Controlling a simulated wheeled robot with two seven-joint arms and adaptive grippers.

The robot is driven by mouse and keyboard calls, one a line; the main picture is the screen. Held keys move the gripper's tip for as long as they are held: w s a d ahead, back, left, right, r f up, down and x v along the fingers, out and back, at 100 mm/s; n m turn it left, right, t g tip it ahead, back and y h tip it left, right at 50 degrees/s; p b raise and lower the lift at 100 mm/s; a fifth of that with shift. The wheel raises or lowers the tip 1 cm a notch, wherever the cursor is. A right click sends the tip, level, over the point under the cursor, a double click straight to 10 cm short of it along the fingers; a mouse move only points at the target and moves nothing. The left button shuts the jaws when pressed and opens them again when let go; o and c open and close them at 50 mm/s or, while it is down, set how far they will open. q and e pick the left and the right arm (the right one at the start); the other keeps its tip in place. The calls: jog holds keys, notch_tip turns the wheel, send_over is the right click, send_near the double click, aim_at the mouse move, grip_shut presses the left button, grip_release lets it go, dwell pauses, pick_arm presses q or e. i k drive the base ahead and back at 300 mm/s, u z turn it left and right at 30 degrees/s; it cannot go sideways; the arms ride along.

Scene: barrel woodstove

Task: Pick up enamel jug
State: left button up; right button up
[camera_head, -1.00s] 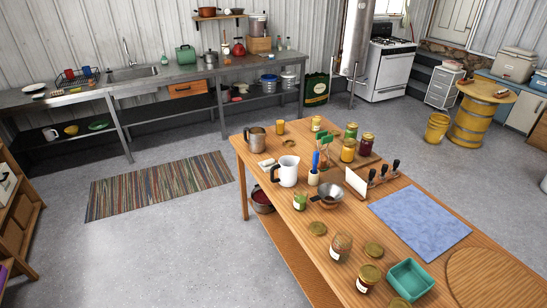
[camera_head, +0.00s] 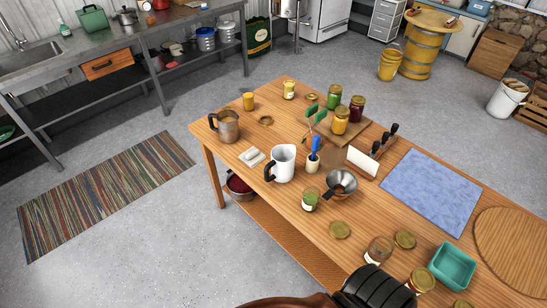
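The enamel jug (camera_head: 285,162) is white with a black handle on its left side. It stands upright on the wooden table (camera_head: 268,208), near the table's left long edge. Nothing touches it, and no gripper is near it. No gripper fingers show in view. A brown and black ribbed part at the bottom edge looks like one of my arm links; I cannot tell which arm.
Close to the jug are a pale block (camera_head: 252,157), a blue-handled tool in a cup (camera_head: 313,163), a metal funnel (camera_head: 341,184) and a green jar (camera_head: 310,200). A metal pitcher (camera_head: 227,127) stands farther back. Floor is clear left of the table, around a striped rug (camera_head: 100,195).

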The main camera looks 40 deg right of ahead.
aim_at(281, 165)
jog(key=z, duration=3.1)
jog(key=i, duration=0.8)
jog(key=u, duration=0.2)
